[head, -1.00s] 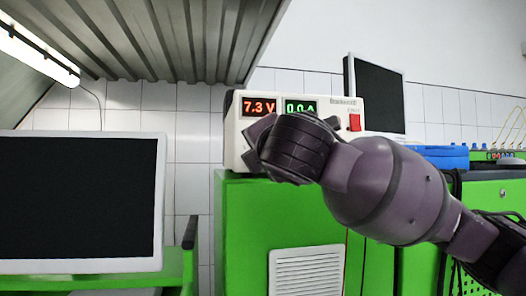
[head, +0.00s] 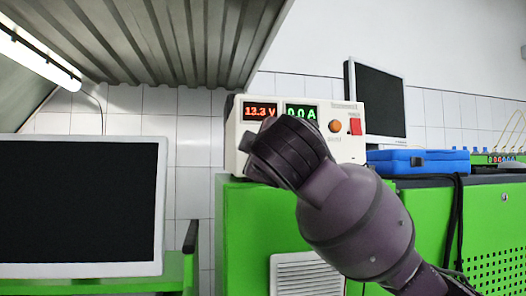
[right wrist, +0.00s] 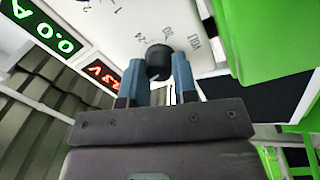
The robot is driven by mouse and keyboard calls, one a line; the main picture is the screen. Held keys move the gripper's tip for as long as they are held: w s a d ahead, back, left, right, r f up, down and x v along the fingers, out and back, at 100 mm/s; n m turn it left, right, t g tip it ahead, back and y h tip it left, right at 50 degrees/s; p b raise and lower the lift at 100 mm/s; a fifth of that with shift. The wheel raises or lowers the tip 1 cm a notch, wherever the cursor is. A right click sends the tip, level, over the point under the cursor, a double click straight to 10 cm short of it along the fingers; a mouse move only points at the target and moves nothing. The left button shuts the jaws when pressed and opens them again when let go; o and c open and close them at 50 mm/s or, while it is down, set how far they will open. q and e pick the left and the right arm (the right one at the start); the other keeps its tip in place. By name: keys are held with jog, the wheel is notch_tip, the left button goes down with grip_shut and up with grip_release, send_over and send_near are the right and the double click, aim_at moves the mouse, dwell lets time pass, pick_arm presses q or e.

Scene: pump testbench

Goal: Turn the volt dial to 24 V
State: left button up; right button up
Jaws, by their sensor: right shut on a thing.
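The white power supply (head: 350,150) stands on a green cabinet in the head view. Its red display (head: 259,111) reads 13.3 V and its green display (head: 301,113) reads 0.0 A. The volt dial (right wrist: 158,58) is a black knob in the right wrist view, with VOLT and numbers printed around it; the head view hides it behind my right arm. My right gripper (right wrist: 159,76) is shut on the dial, a blue finger on each side. My left gripper is in neither view.
An orange knob (head: 335,127) and a red power switch (head: 355,126) sit right of my right wrist on the panel. A blue case (head: 418,162) lies on the right cabinet (head: 460,215). Monitors stand left and behind.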

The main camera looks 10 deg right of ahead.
jog(key=m+p, duration=0.1)
jog(key=m, duration=0.8)
jog(key=m+g+p, duration=0.1)
jog(key=m+p, duration=0.1)
jog(key=m, duration=0.7)
jog(key=shift+m+h, duration=0.3)
jog(key=shift+m, duration=0.4)
jog(key=o, duration=0.9)
jog(key=shift+r, duration=0.1)
jog(key=shift+s+a+r+b, duration=0.15)
jog(key=shift+s+b, duration=0.2)
jog(key=shift+s, duration=2.35)
jog(key=shift+s+a+r+b, duration=0.15)
jog(key=shift+s+b, duration=0.15)
jog(key=shift+s, duration=2.4)
